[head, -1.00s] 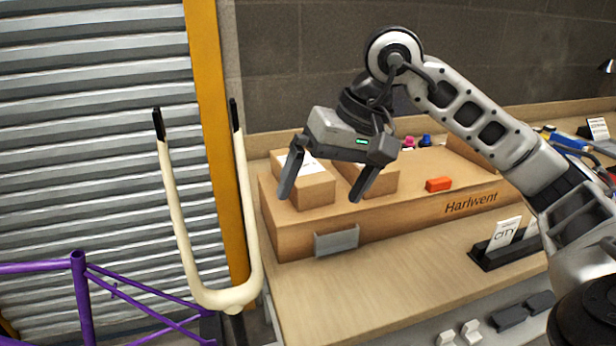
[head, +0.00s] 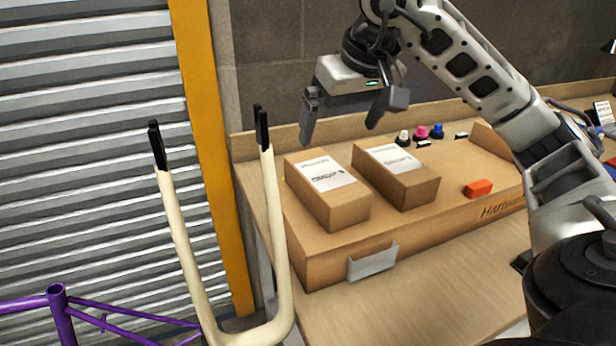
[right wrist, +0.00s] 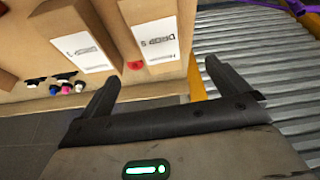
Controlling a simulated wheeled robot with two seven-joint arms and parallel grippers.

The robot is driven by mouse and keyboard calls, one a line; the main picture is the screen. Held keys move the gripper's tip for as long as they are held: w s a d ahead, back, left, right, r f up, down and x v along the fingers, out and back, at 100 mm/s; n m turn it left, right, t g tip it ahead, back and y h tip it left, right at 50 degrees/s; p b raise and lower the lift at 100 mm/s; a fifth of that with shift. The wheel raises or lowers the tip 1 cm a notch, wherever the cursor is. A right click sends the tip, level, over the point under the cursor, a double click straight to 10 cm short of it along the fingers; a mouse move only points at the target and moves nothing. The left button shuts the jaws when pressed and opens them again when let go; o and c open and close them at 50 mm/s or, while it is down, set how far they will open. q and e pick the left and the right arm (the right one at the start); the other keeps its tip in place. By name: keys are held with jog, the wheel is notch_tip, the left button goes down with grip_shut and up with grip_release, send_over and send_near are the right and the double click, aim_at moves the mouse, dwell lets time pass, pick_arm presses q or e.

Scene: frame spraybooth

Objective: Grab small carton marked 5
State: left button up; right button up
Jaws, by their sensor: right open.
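Two small brown cartons with white labels lie side by side on a large brown box (head: 330,262). The left carton (head: 345,208) is the right-hand one in the right wrist view (right wrist: 165,75), where its label seems to read "DROP 5". The right carton (head: 415,190) shows at the left in the wrist view (right wrist: 70,22); its mark is hard to read. My right gripper (head: 340,132) is open and empty, above and behind the cartons in the head view, its fingers apart from both. My left gripper is not in view.
An orange block (head: 478,188) lies right of the cartons. Small coloured knobs (head: 421,132) stand behind them. A cream U-shaped bar with black ends (head: 279,240) rises at the left, near the box. A purple frame (head: 62,318) is at lower left. The bench front (head: 430,290) is clear.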

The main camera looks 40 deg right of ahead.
aim_at(326, 174)
jog(key=x, duration=0.8)
jog(key=shift+s+f+b, duration=0.2)
jog(key=shift+s+b, duration=0.1)
jog(key=shift+s, duration=0.1)
jog(key=shift+p+x, duration=0.4)
jog(key=shift+x, duration=2.8)
jog(key=shift+w+r, duration=0.1)
jog(key=c, duration=1.3)
jog(key=shift+r, duration=0.15)
